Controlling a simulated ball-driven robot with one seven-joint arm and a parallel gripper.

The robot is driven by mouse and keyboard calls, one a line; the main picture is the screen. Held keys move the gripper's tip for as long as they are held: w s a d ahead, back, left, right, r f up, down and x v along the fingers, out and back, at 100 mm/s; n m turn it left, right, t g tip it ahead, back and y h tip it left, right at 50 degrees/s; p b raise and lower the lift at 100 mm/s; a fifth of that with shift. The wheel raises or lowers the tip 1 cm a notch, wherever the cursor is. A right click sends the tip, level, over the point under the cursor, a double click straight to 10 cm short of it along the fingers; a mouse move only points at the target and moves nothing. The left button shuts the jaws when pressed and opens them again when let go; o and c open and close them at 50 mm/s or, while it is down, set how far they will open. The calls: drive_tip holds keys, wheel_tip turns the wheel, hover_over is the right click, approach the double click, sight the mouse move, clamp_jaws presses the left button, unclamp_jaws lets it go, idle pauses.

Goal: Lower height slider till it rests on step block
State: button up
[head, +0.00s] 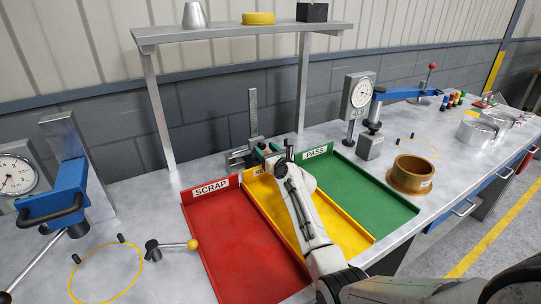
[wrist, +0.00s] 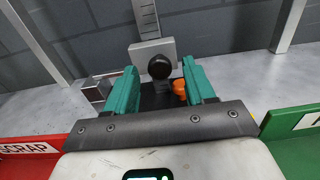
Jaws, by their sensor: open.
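The height gauge stands behind the trays, with its upright scale (head: 253,108) showing in the head view and also in the wrist view (wrist: 145,20). Its grey slider (wrist: 142,50) carries a round black knob (wrist: 158,67). A thin arm reaches left from the slider above a small metal step block (wrist: 97,90); a narrow gap seems to show between them, but contact is hard to judge. My gripper (wrist: 158,76), also in the head view (head: 271,150), is open, its teal fingers on either side of the black knob. I cannot tell if either touches it.
An orange knob (wrist: 180,88) sits beside the right finger. Red scrap (head: 235,245), yellow (head: 345,235) and green pass (head: 385,205) trays lie in front. A shelf (head: 245,31) stands above the bench. A dial gauge (head: 358,97) and a brass ring (head: 408,178) stand at right.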

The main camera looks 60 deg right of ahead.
drive_tip(key=v, duration=1)
drive_tip(key=shift+s+a+p, duration=0.2)
drive_tip(key=shift+a+p, duration=0.05)
drive_tip(key=shift+p, duration=0.05)
drive_tip(key=shift+f, duration=0.1)
